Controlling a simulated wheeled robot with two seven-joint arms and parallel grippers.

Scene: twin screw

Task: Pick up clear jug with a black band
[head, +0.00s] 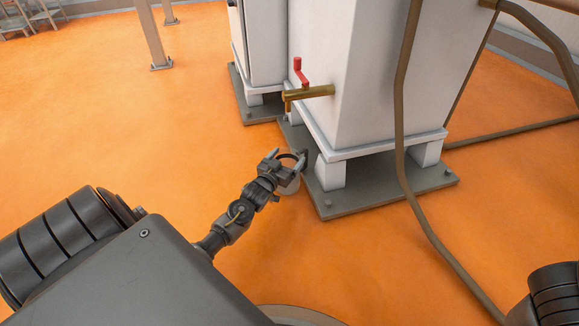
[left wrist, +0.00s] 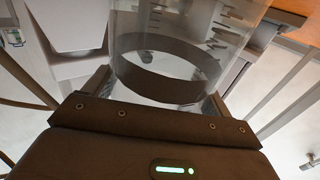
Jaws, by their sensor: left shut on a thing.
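The clear jug with a black band shows large in the left wrist view (left wrist: 165,70), between the two fingers of my left gripper (left wrist: 160,95). Its black band curves around the clear wall, and dark marks show above the band. In the head view my left gripper (head: 284,162) is shut on the jug (head: 290,185), which is small and partly hidden by the gripper. They are beside the grey base plate of the white tank, below and left of the brass tap. My right gripper is not in view.
A white tank (head: 345,70) stands on a grey base plate (head: 390,190), with a brass tap (head: 310,93) with a red handle (head: 298,70) sticking out. A brown hose (head: 400,130) hangs at the right. The orange floor (head: 150,130) at left is mostly clear.

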